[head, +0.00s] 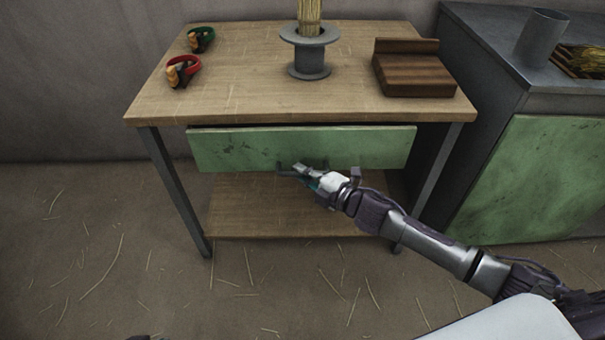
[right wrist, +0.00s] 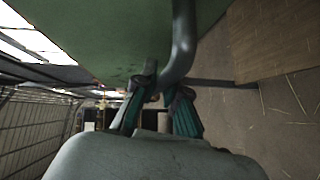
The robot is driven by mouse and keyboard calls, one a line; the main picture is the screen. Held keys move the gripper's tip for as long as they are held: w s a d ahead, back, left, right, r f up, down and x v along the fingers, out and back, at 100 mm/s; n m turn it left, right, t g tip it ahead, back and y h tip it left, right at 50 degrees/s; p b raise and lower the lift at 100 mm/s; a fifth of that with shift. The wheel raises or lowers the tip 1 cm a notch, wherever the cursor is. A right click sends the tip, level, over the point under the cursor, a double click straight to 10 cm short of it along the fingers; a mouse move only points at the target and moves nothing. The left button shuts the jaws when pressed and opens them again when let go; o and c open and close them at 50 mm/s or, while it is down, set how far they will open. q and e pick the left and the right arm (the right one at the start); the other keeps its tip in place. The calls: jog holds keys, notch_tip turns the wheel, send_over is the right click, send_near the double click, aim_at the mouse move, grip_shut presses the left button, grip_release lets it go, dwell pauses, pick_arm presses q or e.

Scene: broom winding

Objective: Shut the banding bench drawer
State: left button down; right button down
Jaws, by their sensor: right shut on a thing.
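The banding bench (head: 225,70) has a drawer with a worn green front (head: 235,150) below its wooden top. A dark gap shows above the drawer front and to its right; I cannot tell exactly how far out the drawer stands. My right gripper (head: 297,169) is at the dark handle (head: 354,174) on the lower middle of the front. In the right wrist view, the fingers of my right gripper (right wrist: 160,96) are shut on the grey handle bar (right wrist: 184,42), with the green front (right wrist: 100,35) beside it.
On the bench top stand a grey spool holder (head: 310,60) with straw, a brown wooden block (head: 413,75), and green (head: 202,38) and red (head: 183,70) banded items. A lower shelf (head: 260,205) lies under the drawer. A dark cabinet (head: 490,60) stands right. The straw-strewn floor is otherwise open.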

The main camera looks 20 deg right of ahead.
pick_arm(q)
jog(key=shift+s+a+f+g, duration=0.2)
jog(key=shift+s+g, duration=0.1)
jog(key=shift+s, duration=0.25)
pick_arm(e)
jog(key=w, duration=0.1)
jog(key=w+d, duration=0.1)
jog(key=w, duration=0.1)
jog(key=shift+w+d, duration=0.1)
jog(key=shift+w, duration=0.15)
jog(key=c, duration=1.2)
grip_release()
jog(key=shift+w, duration=0.15)
send_near(302, 162)
jog(key=s, duration=0.2)
pick_arm(q)
jog(key=shift+w, duration=0.1)
pick_arm(e)
jog(key=shift+w+d+r, duration=0.1)
jog(key=shift+d, duration=0.35)
